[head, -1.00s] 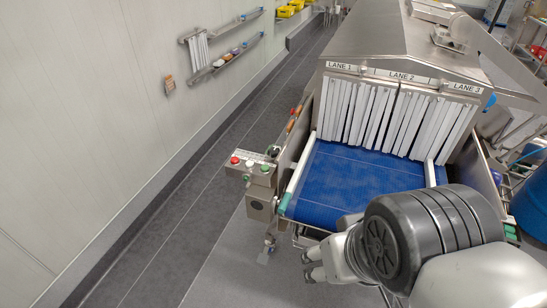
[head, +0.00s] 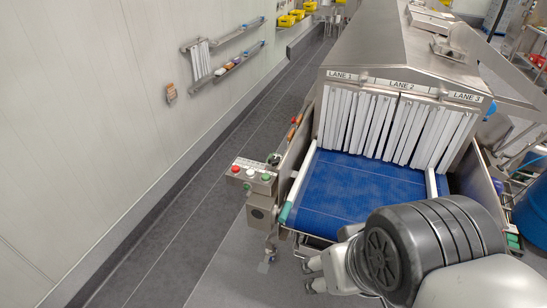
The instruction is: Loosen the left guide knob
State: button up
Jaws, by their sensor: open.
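The blue conveyor belt (head: 350,190) comes out of the tunnel. A pale guide rail (head: 300,180) with a green end (head: 285,212) runs along its left side; a similar pale rail (head: 431,183) is on the right. A small dark round part (head: 274,158) sits outside the left frame, and an orange-red part (head: 293,130) lies farther back; I cannot tell which, if either, is the left guide knob. My gripper (head: 309,275) is open and empty, low in front of the belt's near left corner, apart from the rail. My arm hides the near right corner.
A control box (head: 253,175) with red, white and green buttons projects left of the conveyor. White strip curtains (head: 395,122) hang at the tunnel mouth under lane labels. The grey floor (head: 170,230) between wall and conveyor is clear. Wall racks (head: 225,60) are at the back left.

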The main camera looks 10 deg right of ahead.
aim_at(275, 161)
jog(key=i+j+z, duration=0.4)
jog(key=i+j, duration=0.4)
jog(key=i, duration=0.1)
